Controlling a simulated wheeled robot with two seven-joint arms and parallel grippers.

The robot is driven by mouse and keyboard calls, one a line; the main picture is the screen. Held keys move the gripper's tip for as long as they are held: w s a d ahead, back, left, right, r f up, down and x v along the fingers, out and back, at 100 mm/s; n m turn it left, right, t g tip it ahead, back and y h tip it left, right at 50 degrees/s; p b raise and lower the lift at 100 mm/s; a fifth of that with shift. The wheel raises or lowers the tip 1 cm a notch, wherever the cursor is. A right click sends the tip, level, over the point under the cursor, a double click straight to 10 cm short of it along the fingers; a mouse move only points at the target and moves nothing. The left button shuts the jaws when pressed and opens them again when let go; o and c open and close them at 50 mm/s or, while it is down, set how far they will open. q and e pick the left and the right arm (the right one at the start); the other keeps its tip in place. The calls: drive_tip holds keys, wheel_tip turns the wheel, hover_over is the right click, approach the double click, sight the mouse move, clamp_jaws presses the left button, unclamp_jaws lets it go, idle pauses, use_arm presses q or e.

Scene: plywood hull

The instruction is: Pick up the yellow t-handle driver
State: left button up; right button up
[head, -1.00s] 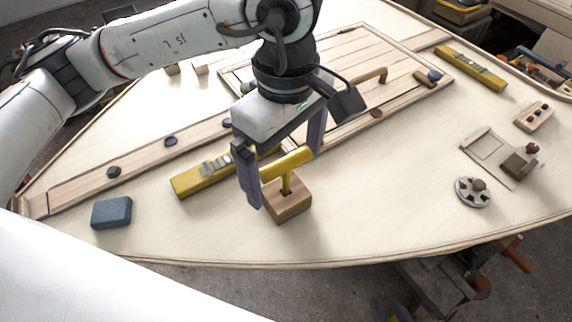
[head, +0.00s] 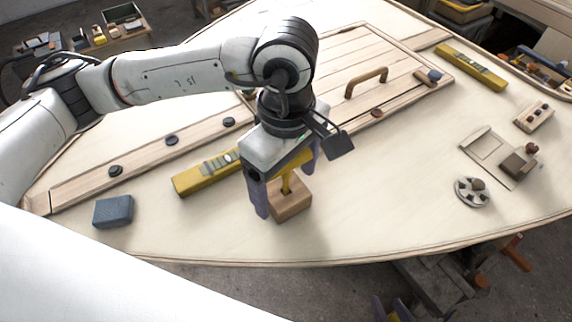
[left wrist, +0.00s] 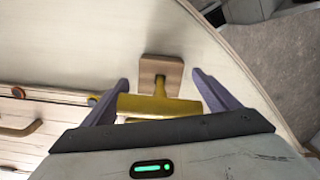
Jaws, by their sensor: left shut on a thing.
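The yellow t-handle driver (head: 287,184) stands upright in a small wooden block (head: 292,207) near the table's front edge. My left gripper (head: 284,188) is lowered over it, with its purple fingers at the two ends of the crossbar, shut on it. In the left wrist view the driver's crossbar (left wrist: 158,106) lies between the fingers, and the block (left wrist: 160,70) shows beyond it. The gripper body hides part of the handle in the head view. The purple tips of what looks like my right gripper (head: 394,311) show at the bottom edge, mostly cut off.
A yellow level (head: 200,177) lies just left of the block, and a blue-grey block (head: 113,212) further left. A panel with a wooden handle (head: 366,82) lies behind. A grey disc (head: 472,191) lies at right. The table between it and the driver is clear.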

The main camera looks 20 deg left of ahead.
use_arm(q)
drive_tip(key=shift+r, duration=0.1)
wheel_tip(320, 180, up, 10)
drive_tip(key=shift+r, duration=0.1)
drive_tip(key=shift+r+p, duration=1.3)
drive_tip(key=shift+r, duration=1.1)
drive_tip(key=shift+f, duration=0.1)
